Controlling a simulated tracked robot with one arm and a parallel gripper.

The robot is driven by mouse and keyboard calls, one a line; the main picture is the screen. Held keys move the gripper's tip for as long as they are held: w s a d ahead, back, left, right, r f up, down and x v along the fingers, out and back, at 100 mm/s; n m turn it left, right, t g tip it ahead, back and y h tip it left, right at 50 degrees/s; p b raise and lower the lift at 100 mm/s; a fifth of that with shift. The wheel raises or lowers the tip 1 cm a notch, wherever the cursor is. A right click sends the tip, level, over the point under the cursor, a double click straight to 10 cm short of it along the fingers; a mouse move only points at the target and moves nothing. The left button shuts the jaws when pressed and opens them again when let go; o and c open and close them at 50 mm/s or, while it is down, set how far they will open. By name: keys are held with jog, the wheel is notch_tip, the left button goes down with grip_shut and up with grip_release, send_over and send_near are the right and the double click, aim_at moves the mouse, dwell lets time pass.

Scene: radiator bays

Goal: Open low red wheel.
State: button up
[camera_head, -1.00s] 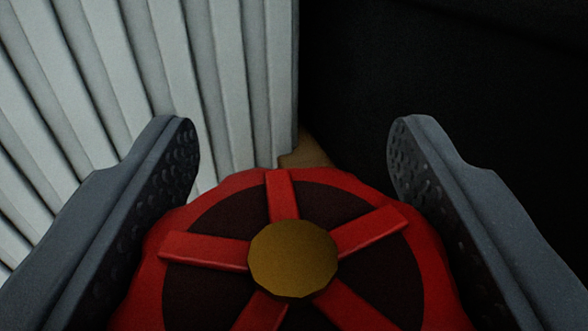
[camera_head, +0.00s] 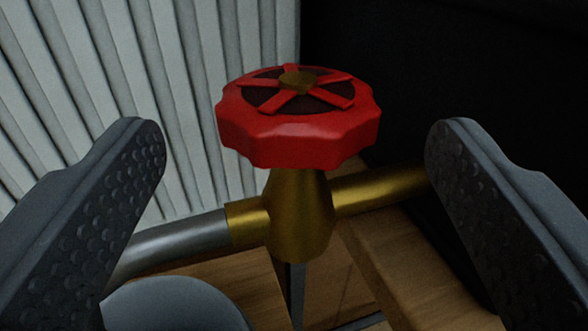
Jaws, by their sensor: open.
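The red wheel (camera_head: 300,135) is a scalloped handwheel with several red spokes and a brass hub. It sits on top of a brass valve body (camera_head: 299,215) in the upper middle of the view. My gripper (camera_head: 295,150) is open, with one dimpled finger at the left and one at the right. The wheel shows between the fingers and beyond them, with a clear gap on both sides. Neither finger appears to touch it.
A grey pipe (camera_head: 175,245) enters the valve from the left and a brass pipe (camera_head: 385,188) leaves to the right. A white ribbed radiator (camera_head: 130,70) stands behind at left. A dark surface (camera_head: 450,70) fills the right. Wooden boards (camera_head: 400,270) lie below.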

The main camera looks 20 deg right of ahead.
jog(key=v, duration=0.6)
jog(key=shift+s, duration=0.25)
jog(key=shift+a, duration=0.1)
jog(key=w+a+r+n+y+b, duration=0.1)
jog(key=a+r+y, duration=0.2)
jog(key=r, duration=0.5)
jog(key=a+r+n+y+b, duration=0.15)
jog(key=r+y, duration=0.25)
jog(key=r, duration=0.4)
jog(key=s+d+r, duration=0.4)
jog(key=s+r, duration=0.3)
jog(key=r, duration=0.1)
jog(key=s+d+r+n+g+h, duration=0.1)
jog(key=s+d+r, duration=0.4)
jog(key=s+r, duration=0.2)
notch_tip(320, 180, up, 2)
jog(key=shift+s+d+r+g+b, duration=0.1)
jog(key=shift+s+d+g+b, duration=0.05)
jog(key=shift+d+g+b, duration=0.2)
